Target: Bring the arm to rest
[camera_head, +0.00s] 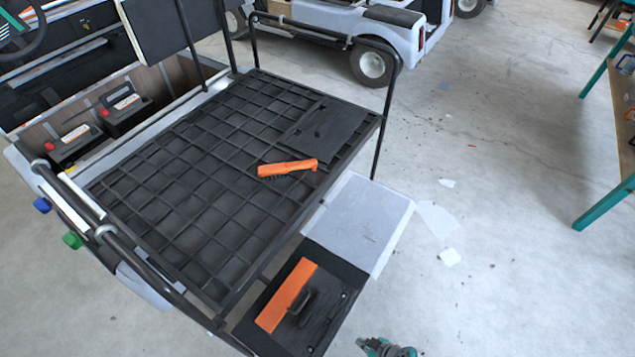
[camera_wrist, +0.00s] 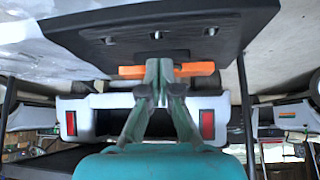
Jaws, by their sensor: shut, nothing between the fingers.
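My gripper (camera_wrist: 158,75) is in the wrist view, with its two grey-green fingers together and nothing held. Behind the fingertips an orange bar (camera_wrist: 198,69) shows, apart from them as far as I can tell. A dark panel (camera_wrist: 90,38) fills the top of that view. In the head view a small teal and dark part (camera_head: 385,348) shows at the bottom edge, which looks like the end of my arm; its fingers are not clear there.
The cart's black grid deck (camera_head: 190,185) carries an orange-handled brush (camera_head: 287,168) and a dark plate (camera_head: 325,135). A black board with an orange block (camera_head: 287,295) lies at the deck's near end, beside a pale sheet (camera_head: 362,220). Floor at right is mostly clear before a teal-legged bench (camera_head: 600,205).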

